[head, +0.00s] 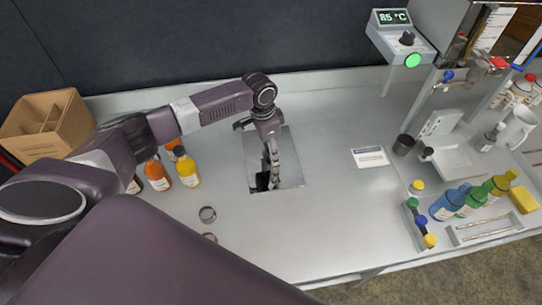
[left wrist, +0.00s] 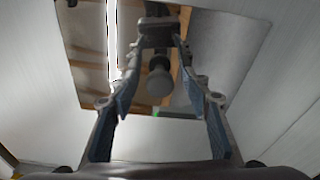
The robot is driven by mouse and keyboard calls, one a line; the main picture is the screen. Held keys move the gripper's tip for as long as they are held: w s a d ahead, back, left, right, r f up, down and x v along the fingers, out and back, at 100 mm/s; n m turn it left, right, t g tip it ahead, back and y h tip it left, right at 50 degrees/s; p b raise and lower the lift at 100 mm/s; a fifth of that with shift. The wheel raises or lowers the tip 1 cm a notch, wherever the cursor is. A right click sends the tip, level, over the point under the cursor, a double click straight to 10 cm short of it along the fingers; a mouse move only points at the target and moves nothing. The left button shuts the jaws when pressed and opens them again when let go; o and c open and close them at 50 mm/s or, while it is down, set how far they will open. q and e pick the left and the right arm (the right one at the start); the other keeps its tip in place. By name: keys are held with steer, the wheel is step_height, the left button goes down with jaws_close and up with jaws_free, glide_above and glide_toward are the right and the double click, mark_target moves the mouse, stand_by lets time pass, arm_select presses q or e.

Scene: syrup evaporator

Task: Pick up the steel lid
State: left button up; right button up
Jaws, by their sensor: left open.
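The steel lid (head: 291,172) is a square, mirror-like plate lying on the steel worktop, partly hidden by my left gripper in the head view. My left gripper (head: 268,178) points down over the lid. In the left wrist view the lid (left wrist: 225,62) reflects a ceiling, beams and parts of my gripper. A rounded grey knob (left wrist: 159,82) shows near the plate's middle. My left gripper (left wrist: 160,102) is open, its two fingers either side of the knob in the picture. I cannot tell whether they touch it. My right gripper is not in view.
Orange and yellow bottles (head: 187,169) stand left of the lid, near a cardboard box (head: 47,124). Two small rings lie in front, one a grey ring (head: 207,214). A white label card (head: 370,157) lies right. Further right are a dark cup (head: 403,145), blue and green bottles and a tray.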

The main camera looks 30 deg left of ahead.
arm_select(q)
steer(key=shift+r, duration=0.1)
jaws_close()
stand_by(0.4)
